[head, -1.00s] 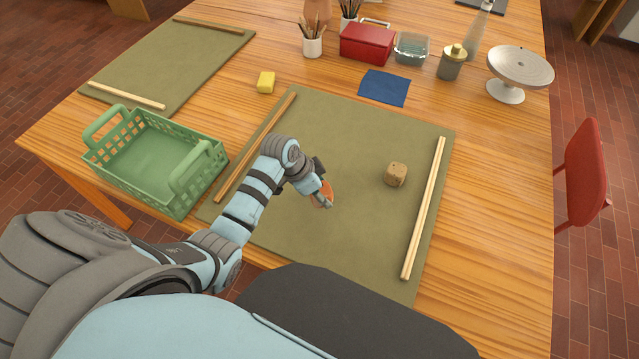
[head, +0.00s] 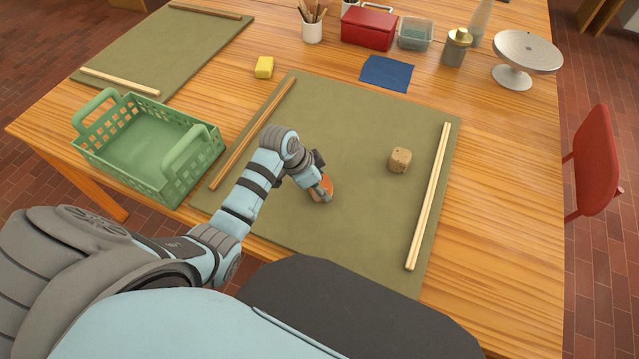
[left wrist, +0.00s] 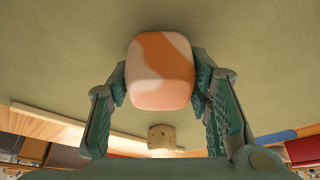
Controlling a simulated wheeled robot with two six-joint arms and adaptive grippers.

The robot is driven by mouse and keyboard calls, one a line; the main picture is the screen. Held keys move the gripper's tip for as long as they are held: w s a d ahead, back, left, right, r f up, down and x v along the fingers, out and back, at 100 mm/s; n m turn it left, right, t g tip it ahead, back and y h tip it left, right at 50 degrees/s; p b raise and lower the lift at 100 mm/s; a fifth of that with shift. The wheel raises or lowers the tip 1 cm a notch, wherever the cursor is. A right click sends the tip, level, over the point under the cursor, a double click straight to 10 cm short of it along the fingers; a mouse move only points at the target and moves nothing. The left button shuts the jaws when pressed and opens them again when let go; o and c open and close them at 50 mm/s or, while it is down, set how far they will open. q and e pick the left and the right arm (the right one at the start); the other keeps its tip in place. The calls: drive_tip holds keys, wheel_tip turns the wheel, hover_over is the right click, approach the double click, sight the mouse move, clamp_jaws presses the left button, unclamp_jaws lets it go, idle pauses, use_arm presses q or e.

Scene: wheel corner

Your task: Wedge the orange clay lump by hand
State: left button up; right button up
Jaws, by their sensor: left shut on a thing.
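The orange clay lump (head: 327,187) is at the middle of the green mat (head: 345,125). In the left wrist view the lump (left wrist: 160,72) shows orange with paler pinkish patches and rounded block sides. My left gripper (head: 322,192) is shut on the lump, with one finger on each side (left wrist: 160,88). The gripper partly hides the lump in the head view, and I cannot tell whether the lump touches the mat. My right gripper is not in view.
A tan speckled block (head: 400,160) sits on the mat to the right. Wooden strips lie along the mat's left (head: 250,135) and right (head: 430,195) sides. A green basket (head: 150,150) stands left. A yellow sponge (head: 264,67) and blue cloth (head: 387,73) lie behind the mat.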

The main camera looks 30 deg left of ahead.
use_arm(q)
drive_tip(key=shift+f, duration=0.15)
drive_tip(key=o, duration=1.6)
drive_tip(key=p+v, duration=0.3)
drive_tip(key=v, duration=0.3)
drive_tip(key=w+d+p+v, duration=0.1)
drive_tip(key=p+v, duration=0.2)
drive_tip(key=v, duration=0.3)
drive_tip(key=r+p+v, duration=0.1)
drive_tip(key=p+v, duration=0.2)
drive_tip(key=v, duration=0.3)
drive_tip(key=shift+w+d+r, duration=0.25)
drive_tip(key=shift+w+d, duration=0.05)
drive_tip(key=shift+w, duration=0.05)
